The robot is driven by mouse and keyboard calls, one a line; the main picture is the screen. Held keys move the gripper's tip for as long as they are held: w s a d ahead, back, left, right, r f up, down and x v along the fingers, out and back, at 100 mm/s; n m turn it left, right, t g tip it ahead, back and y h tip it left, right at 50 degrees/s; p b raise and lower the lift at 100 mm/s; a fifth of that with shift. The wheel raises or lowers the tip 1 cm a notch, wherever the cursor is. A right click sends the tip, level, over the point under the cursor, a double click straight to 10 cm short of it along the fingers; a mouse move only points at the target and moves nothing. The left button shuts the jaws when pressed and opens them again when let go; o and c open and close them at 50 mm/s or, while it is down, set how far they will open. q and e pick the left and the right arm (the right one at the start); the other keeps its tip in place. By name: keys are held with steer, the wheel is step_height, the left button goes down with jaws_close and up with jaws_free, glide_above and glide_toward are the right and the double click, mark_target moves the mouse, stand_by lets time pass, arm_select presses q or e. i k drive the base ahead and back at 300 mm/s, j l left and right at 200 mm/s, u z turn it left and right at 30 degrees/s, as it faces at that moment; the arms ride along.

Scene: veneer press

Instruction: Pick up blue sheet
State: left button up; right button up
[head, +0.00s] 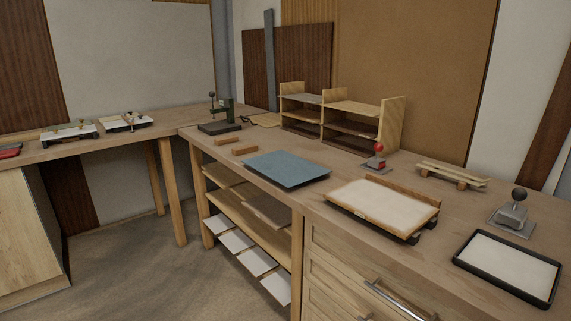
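The blue sheet (287,168) lies flat on the wooden workbench (270,205), near its front edge and left of the wood-framed tray. It looks thin, roughly rectangular and grey-blue. Nothing rests on it. Neither of my grippers shows in the head view, so nothing is seen near or touching the sheet.
Two small wood blocks (245,150) lie left of the sheet. A wood-framed tray (380,206), a red-knobbed device (377,160) and a black tray (505,266) are to the right. A shelf rack (392,125) stands behind. A green-posted press (221,115) stands at the back left.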

mark_target(290, 170)
steer(key=i+j, duration=0.25)
steer(key=i+j+z, duration=0.15)
steer(key=j, duration=0.2)
steer(key=i+j, duration=0.25)
steer(key=i+j+z, duration=0.1)
steer(key=i+j, duration=0.15)
steer(key=j, duration=0.15)
steer(key=i+j+z, duration=0.1)
steer(key=j, duration=0.25)
steer(key=i+j, duration=0.25)
steer(key=i+j+z, duration=0.1)
steer(key=j, duration=0.35)
steer(key=i+j+z, duration=0.1)
steer(key=i+j, duration=0.2)
